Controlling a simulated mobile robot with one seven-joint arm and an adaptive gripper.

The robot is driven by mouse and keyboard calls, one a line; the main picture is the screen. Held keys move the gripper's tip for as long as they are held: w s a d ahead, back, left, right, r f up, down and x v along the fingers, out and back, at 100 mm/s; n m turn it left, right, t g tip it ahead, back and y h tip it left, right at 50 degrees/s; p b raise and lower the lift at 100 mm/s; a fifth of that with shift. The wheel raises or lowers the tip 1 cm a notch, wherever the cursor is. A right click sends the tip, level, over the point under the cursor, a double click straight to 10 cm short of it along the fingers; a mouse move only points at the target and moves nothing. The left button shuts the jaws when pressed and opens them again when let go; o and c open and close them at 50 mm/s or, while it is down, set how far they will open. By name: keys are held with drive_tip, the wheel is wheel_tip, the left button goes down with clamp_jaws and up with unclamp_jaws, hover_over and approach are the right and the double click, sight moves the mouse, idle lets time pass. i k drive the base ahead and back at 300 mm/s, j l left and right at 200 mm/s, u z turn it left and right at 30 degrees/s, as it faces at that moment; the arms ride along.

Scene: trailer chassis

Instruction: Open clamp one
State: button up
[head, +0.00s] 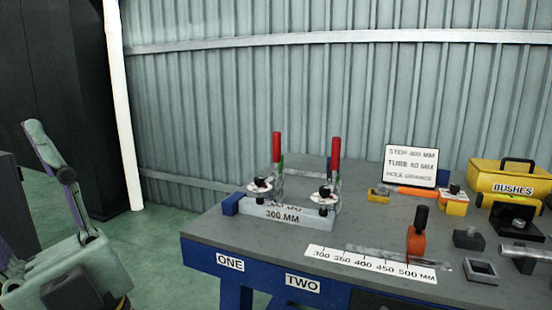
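Two toggle clamps with red upright handles stand at the back of a grey fixture block (288,215) marked 300 MM on the bench. The left clamp (276,147) is on the side of the label ONE (230,262). The right clamp (335,152) is on the side of the label TWO (302,283). Each has a round white piece with a black knob near its foot. Whether their arms press on anything is too small to tell. My gripper is not in view; only pale green and dark parts, seemingly of my arm, show at the left, well apart from the clamps.
On the blue-edged bench (210,235) lie a scale strip (370,262), an orange stop (416,242), a sign (411,166), a yellow BUSHES box (512,180) and small grey blocks. A corrugated wall stands behind.

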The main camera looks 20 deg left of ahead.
sight(277, 136)
drive_tip(key=i+u, duration=0.15)
drive_tip(key=u, duration=1.25)
drive_tip(key=i+l+u, duration=0.15)
drive_tip(key=l+u, duration=0.15)
drive_tip(key=i+l+u, duration=0.1)
drive_tip(key=l+u, duration=0.25)
drive_tip(key=i+l+u, duration=0.1)
drive_tip(key=l+u, duration=0.2)
drive_tip(key=i+l, duration=0.1)
drive_tip(key=l, duration=0.35)
drive_tip(key=l+u, duration=0.1)
drive_tip(key=l, duration=0.35)
drive_tip(key=i, duration=0.05)
